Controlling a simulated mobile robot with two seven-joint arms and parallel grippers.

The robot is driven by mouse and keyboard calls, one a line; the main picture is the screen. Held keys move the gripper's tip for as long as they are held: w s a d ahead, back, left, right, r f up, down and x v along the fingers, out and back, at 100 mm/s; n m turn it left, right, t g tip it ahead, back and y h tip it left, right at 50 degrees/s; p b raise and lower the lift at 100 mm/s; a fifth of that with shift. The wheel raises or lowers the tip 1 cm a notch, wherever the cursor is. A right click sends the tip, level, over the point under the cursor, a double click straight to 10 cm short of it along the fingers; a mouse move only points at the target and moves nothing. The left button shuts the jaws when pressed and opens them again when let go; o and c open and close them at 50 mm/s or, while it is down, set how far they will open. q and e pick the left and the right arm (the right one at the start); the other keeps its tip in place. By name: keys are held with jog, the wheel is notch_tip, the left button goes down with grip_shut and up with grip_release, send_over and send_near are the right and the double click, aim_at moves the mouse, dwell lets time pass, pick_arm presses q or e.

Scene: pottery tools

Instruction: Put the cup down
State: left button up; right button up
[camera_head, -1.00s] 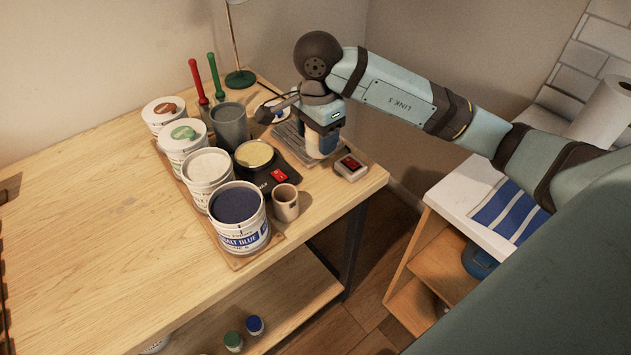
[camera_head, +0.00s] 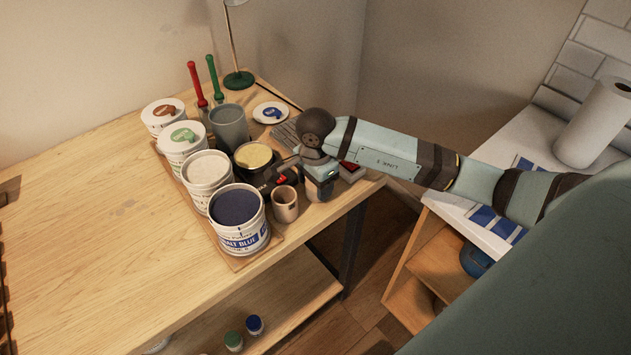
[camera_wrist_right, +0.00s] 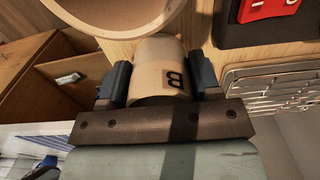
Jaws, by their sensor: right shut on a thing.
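My right gripper (camera_head: 318,189) is shut on a small beige cup (camera_wrist_right: 158,72) marked with a dark letter. In the right wrist view the cup sits between the two blue-grey fingers. In the head view the gripper is low at the right front part of the wooden table (camera_head: 90,235), hiding most of the cup. I cannot tell whether the cup's base touches the wood. A second beige cup (camera_head: 285,204) stands just left of the gripper, and its rim (camera_wrist_right: 185,8) shows close by in the wrist view. My left gripper is not in view.
Several glaze tubs, including a cobalt blue one (camera_head: 240,235), stand left of the second cup. The table's front edge is near. Its left half is clear.

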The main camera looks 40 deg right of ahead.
jog(key=shift+f, duration=0.1)
jog(key=o, duration=0.9)
jog(key=shift+o, duration=0.2)
notch_tip(320, 180, up, 12)
jog(key=b, duration=0.1)
jog(key=shift+r, duration=0.2)
